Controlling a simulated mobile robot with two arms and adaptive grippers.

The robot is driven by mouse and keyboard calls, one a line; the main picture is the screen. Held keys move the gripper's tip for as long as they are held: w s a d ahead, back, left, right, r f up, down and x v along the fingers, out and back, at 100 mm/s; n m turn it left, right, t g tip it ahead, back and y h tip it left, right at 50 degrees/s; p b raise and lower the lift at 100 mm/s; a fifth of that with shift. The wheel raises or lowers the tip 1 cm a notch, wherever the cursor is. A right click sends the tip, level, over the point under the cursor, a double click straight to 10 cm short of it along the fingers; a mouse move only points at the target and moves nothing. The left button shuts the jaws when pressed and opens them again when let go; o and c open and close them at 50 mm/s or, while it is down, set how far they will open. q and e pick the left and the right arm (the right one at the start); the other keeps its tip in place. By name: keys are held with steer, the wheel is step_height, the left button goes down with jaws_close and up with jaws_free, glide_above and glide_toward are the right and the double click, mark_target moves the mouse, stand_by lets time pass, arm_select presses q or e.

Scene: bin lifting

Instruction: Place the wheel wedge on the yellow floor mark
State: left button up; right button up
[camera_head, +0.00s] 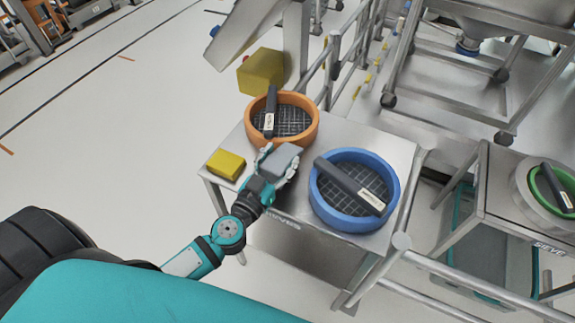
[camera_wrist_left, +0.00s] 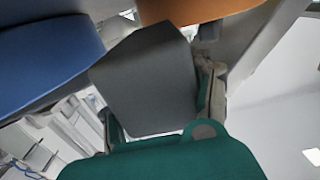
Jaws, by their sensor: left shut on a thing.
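My left gripper (camera_head: 277,167) is shut on a grey block with a flat top, which looks like the wheel wedge (camera_head: 284,154). It holds the wedge above the steel table, between the orange and blue sieves. In the left wrist view the dark grey wedge (camera_wrist_left: 148,82) sits between the fingers (camera_wrist_left: 160,115) and hides part of what lies behind. A yellow block (camera_head: 226,164) lies on the table's left corner. I cannot make out a clear yellow floor mark; short orange stripes (camera_head: 126,58) show on the floor at the left. My right gripper is not in view.
The steel table (camera_head: 397,148) bears an orange sieve (camera_head: 311,138) and a blue sieve (camera_head: 388,176), each with a dark bar across it. Metal rails (camera_head: 440,270) stand at the right. A larger yellow block (camera_head: 262,70) is behind. The floor at the left is open.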

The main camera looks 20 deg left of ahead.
arm_select(q)
steer(key=shift+w+d, duration=0.25)
steer(key=shift+d, duration=0.15)
steer(key=shift+w+d, duration=0.3)
steer(key=shift+d, duration=0.15)
step_height(320, 180, down, 4)
steer(key=b, duration=0.3)
steer(key=shift+a+b, duration=0.1)
steer(key=shift+b, duration=0.2)
steer(key=shift+r, duration=0.25)
steer(key=shift+s+f, duration=0.1)
steer(key=shift+f, duration=0.1)
steer(key=o, duration=1.7)
steer(key=shift+c, duration=0.2)
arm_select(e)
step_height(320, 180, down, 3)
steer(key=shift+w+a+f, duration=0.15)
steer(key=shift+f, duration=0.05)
